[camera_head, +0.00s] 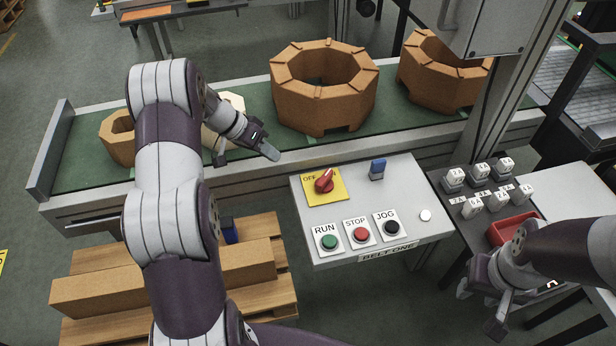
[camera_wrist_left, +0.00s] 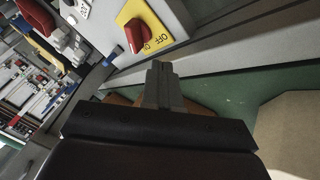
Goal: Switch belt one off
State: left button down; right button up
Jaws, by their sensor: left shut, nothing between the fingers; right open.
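The belt one panel (camera_head: 291,221) is a light grey box in front of the green conveyor. It carries a red rotary switch (camera_head: 324,181) on a yellow plate marked OFF, a green RUN button (camera_head: 328,242), a red STOP button (camera_head: 361,235) and a black JOG button (camera_head: 391,227). My left gripper (camera_head: 272,153) is shut and empty, above the belt's near edge, to the upper left of the switch and apart from it. The left wrist view shows the red switch (camera_wrist_left: 137,36) beyond the fingertips (camera_wrist_left: 158,72). My right gripper (camera_head: 482,311) is open, low at the right.
Octagonal brown rings (camera_head: 322,85) stand on the green belt (camera_head: 262,118). A blue part (camera_head: 377,168) sits at the panel's back. Right of the panel are small labelled blocks (camera_head: 479,171) and a red tray (camera_head: 513,226).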

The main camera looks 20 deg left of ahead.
aim_at(324, 182)
pick_arm(q)
jog(key=x, duration=0.9)
jog(key=shift+w+d+f, duration=0.1)
jog(key=shift+f, duration=0.05)
jog(key=d+p, duration=0.1)
jog(key=d, duration=0.2)
jog(key=shift+d+f, duration=0.15)
jog(key=shift+f, duration=0.05)
jog(key=shift+s+d, duration=0.35)
jog(key=shift+d, duration=0.1)
jog(key=shift+f, duration=0.1)
